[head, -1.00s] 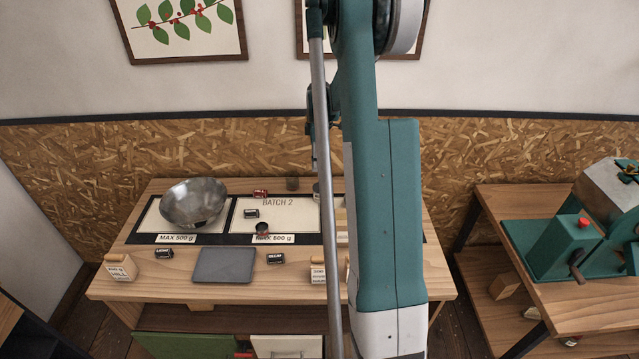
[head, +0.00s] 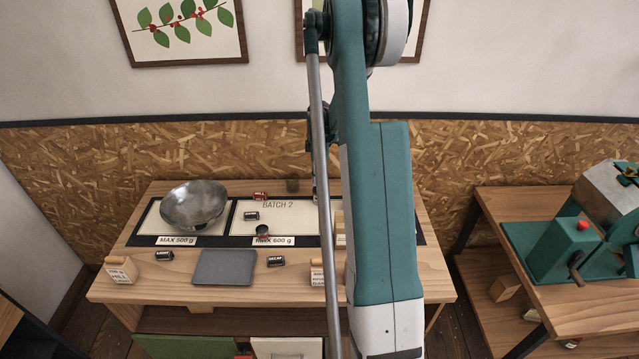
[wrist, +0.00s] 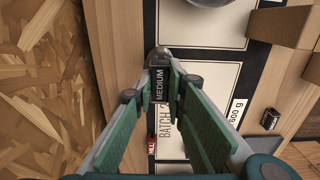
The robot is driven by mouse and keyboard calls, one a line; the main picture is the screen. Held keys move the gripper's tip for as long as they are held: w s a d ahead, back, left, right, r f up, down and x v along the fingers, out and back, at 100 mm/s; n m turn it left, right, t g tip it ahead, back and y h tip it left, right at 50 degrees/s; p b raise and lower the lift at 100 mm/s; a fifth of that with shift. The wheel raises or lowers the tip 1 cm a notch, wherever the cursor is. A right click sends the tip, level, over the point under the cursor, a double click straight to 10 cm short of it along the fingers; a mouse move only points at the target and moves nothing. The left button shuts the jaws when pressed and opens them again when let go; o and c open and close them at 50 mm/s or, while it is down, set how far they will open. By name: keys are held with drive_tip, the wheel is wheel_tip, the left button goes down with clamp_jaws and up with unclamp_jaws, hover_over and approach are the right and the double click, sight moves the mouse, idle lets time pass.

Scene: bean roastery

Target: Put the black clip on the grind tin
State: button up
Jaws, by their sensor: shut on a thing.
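My gripper (wrist: 160,88) shows in the wrist view, its fingers shut on a black clip (wrist: 159,86) with a "MEDIUM" label. A grey, rounded metal top (wrist: 161,54) shows just beyond the clip; I cannot tell whether they touch, or whether it is the grind tin. In the head view my arm hides the gripper and the clip. A small grey-green tin (head: 292,186) stands at the back of the table, behind the "BATCH 2" panel.
A metal bowl (head: 194,205) sits on the left panel. A red clip (head: 260,196), several black clips, a grey pad (head: 224,267) and wooden blocks (head: 121,269) lie around. A grinder table (head: 590,300) stands at right. The chipboard wall (wrist: 35,90) is close behind the gripper.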

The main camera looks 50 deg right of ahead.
drive_tip(key=shift+f, duration=1.25)
drive_tip(key=shift+f, duration=0.2)
drive_tip(key=o, duration=0.7)
drive_tip(key=shift+r, duration=0.1)
drive_tip(key=shift+o, duration=0.2)
drive_tip(key=shift+r, duration=0.2)
drive_tip(key=shift+r, duration=5.95)
